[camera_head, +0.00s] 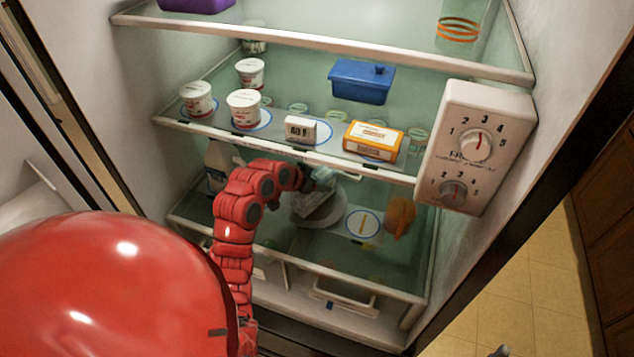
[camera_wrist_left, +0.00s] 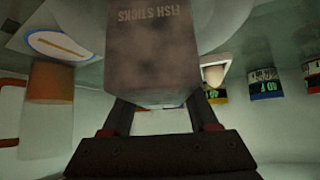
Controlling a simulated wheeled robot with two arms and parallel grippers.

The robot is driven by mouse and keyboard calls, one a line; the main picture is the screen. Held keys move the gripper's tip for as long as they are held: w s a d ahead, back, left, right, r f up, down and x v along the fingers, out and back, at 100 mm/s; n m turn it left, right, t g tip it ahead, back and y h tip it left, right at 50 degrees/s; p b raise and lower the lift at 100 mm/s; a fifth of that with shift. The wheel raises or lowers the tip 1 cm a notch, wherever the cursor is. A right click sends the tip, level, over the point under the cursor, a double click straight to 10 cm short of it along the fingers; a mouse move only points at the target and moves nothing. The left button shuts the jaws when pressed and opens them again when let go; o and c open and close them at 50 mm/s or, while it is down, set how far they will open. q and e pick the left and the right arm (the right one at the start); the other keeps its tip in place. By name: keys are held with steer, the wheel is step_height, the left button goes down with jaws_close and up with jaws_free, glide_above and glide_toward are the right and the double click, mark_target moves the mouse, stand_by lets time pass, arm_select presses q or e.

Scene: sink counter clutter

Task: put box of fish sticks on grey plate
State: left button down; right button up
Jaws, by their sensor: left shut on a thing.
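The box of fish sticks (camera_wrist_left: 165,50) is grey-brown with its label upside down in the left wrist view. My left gripper (camera_wrist_left: 160,108) is shut on it, with one finger on each side. In the head view my left gripper (camera_head: 314,180) is inside the fridge, over the grey plate (camera_head: 318,214) on the lower shelf. The arm and gripper hide part of the plate, and the box is hard to make out there. I cannot tell whether the box touches the plate.
An orange item (camera_head: 400,215) stands right of the plate, beside a white-and-blue mat (camera_head: 363,224). The shelf above holds white tubs (camera_head: 245,108), an orange-and-white box (camera_head: 373,141) and a blue container (camera_head: 361,81). A dial panel (camera_head: 474,147) juts out at right.

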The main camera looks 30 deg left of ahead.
arm_select(q)
steer(key=shift+c, duration=0.8)
jaws_free()
steer(key=shift+f, duration=0.1)
steer(key=shift+r+p, duration=0.4)
steer(key=shift+p, duration=0.05)
steer(key=b+v, duration=0.3)
steer(key=v, duration=0.3)
steer(key=shift+f, duration=0.15)
steer(key=shift+v, duration=0.8)
steer(key=shift+f, duration=0.1)
